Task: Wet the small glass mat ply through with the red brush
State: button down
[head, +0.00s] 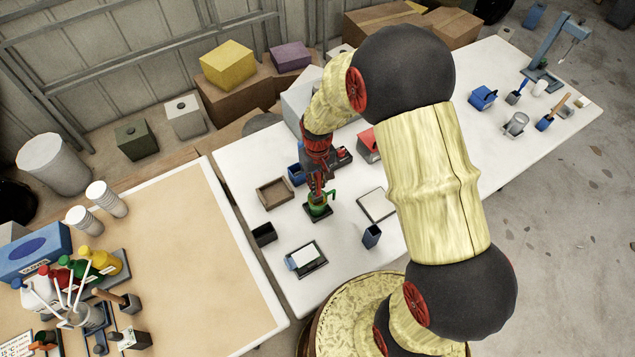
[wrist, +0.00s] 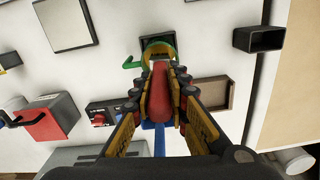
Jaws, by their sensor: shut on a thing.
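My gripper (head: 318,188) is shut on a red, rounded handle (wrist: 160,92), which I take to be the red brush. In the wrist view my gripper (wrist: 160,80) has a finger on each side of it. The brush's bristles are hidden. Just beyond the handle is a green and yellow pot (wrist: 132,62) with a side handle, on a small black base (wrist: 147,42). The pot (head: 319,208) is directly under my gripper in the head view. I cannot tell whether the brush is inside it. A white sheet (head: 303,255), possibly the glass mat ply, lies on a dark tray (head: 316,266) nearer the table's front.
A framed pale plate (head: 376,204) lies right of the pot. A brown tray (head: 273,193) and a black open box (head: 264,234) stand left. A red box (wrist: 50,118) stands across the table.

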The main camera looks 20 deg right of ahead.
aim_at(318, 173)
jog(key=shift+r, duration=0.1)
jog(key=shift+r+p, duration=2.85)
jog(key=shift+r, duration=1.4)
jog(key=shift+r+p, duration=1.05)
jog(key=shift+r, duration=0.45)
jog(key=shift+f, duration=0.1)
